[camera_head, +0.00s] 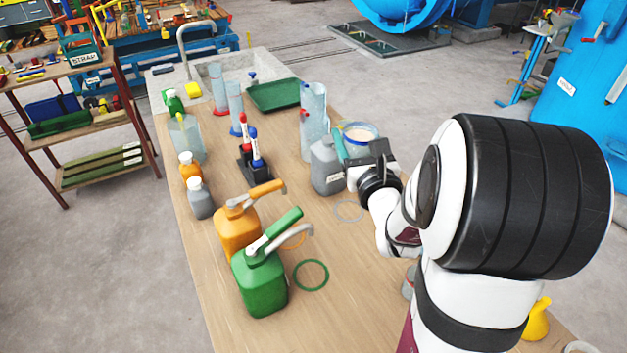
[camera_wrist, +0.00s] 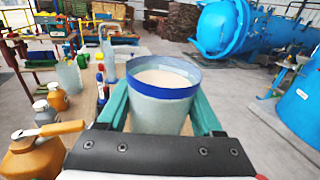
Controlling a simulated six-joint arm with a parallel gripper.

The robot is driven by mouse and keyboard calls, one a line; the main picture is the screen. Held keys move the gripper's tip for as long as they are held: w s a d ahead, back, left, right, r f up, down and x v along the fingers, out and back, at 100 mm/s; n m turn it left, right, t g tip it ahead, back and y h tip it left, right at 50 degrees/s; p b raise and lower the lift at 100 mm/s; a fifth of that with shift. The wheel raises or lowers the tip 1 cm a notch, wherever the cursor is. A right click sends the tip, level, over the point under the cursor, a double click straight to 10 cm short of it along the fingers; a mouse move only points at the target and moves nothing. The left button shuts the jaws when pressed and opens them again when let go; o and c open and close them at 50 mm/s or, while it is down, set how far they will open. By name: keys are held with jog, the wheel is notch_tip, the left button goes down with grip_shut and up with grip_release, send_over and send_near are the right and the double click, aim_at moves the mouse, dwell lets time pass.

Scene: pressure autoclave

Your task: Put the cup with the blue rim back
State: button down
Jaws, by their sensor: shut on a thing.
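The cup with the blue rim (camera_wrist: 162,100) is a translucent container with pale contents, and it looks about upright. My gripper (camera_wrist: 163,112) is shut on it, with one green finger on each side. In the head view the cup (camera_head: 361,131) is near the right edge of the table, beyond the grey jug, partly hidden by my gripper (camera_head: 357,149). Its base is hidden in both views, so I cannot tell how high it is above the table. A thin grey ring (camera_head: 337,212) lies on the table nearer the camera.
A grey jug (camera_head: 326,171) and a tall clear cylinder (camera_head: 314,110) stand close left of my gripper. Orange (camera_head: 236,232) and green (camera_head: 262,285) pump jugs stand nearer, beside a green ring (camera_head: 311,288). A marker holder (camera_head: 252,170) is mid-table. Bare wood lies around the grey ring.

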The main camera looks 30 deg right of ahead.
jog(key=s+d+f+m+g+h, duration=0.4)
jog(key=s+f+m+g+h, duration=0.15)
jog(key=s+f, duration=0.35)
jog(key=s+d+f+m+g+h, duration=0.4)
jog(key=s+d+f+g+h, duration=0.15)
jog(key=s+f, duration=0.3)
jog(key=shift+m+t, duration=0.25)
jog(key=shift+t, duration=0.15)
jog(key=w+a+f, duration=0.1)
jog(key=w+f, duration=0.1)
jog(key=w, duration=0.1)
jog(key=w+a+f, duration=0.2)
jog(key=w+f, duration=0.1)
jog(key=w, duration=0.1)
jog(key=w+a+f, duration=0.1)
jog(key=w+f, duration=0.1)
jog(key=w, duration=0.1)
jog(key=shift+w+a+f, duration=0.2)
jog(key=shift+a+f, duration=0.05)
jog(key=shift+w+f, duration=0.2)
jog(key=shift+f, duration=1.95)
jog(key=shift+f, duration=0.1)
jog(key=shift+c, duration=0.2)
grip_release()
